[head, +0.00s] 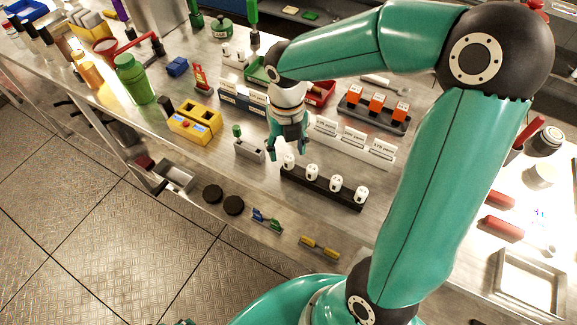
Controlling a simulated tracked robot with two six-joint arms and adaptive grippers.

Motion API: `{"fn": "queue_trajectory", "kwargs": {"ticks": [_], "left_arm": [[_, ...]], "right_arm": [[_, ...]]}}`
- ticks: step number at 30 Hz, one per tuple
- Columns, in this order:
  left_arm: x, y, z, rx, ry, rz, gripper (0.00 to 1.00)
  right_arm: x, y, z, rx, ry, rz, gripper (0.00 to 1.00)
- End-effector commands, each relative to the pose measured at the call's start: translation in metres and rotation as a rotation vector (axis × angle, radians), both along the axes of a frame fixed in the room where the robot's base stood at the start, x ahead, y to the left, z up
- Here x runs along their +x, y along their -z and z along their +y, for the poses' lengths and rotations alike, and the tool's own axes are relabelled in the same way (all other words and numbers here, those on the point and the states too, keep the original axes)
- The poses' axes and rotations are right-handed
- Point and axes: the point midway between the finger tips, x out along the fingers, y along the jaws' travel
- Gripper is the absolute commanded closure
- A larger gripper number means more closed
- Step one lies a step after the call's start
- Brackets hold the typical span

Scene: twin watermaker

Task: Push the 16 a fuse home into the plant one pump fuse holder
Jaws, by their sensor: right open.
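My right gripper (288,152) points down over the bench, open, its fingers apart. A black rack (322,187) stands just below and to the right of it, holding several white cylindrical pieces. The leftmost white piece (289,160) shows near the fingertips; I cannot tell whether they touch it. The dark marks on these pieces are too small to read, so I cannot tell which is the 16 A fuse. A grey block (249,151) with a dark opening and a green-topped piece (237,131) stands left of the gripper. I cannot identify the pump fuse holder surely. My left gripper is not seen.
A yellow box (194,124), a green bottle (134,79) and a red stand (201,78) are to the left. White labelled blocks (353,142) and orange-topped units (376,104) stand behind the rack. Black discs (233,205) and yellow pieces (319,247) lie near the front edge.

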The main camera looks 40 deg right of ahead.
Motion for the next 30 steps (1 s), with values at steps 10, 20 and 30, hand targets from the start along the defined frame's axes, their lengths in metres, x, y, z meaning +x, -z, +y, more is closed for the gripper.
{"fn": "queue_trajectory", "kwargs": {"ticks": [10,20,30], "left_arm": [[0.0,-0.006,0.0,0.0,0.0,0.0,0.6],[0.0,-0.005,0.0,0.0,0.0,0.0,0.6],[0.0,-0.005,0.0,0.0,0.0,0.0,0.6]], "right_arm": [[-0.003,0.033,-0.005,0.001,0.002,0.006,0.44],[-0.002,0.055,-0.005,0.001,0.002,-0.002,0.44],[-0.002,0.055,-0.005,0.002,0.002,-0.001,0.82]]}}
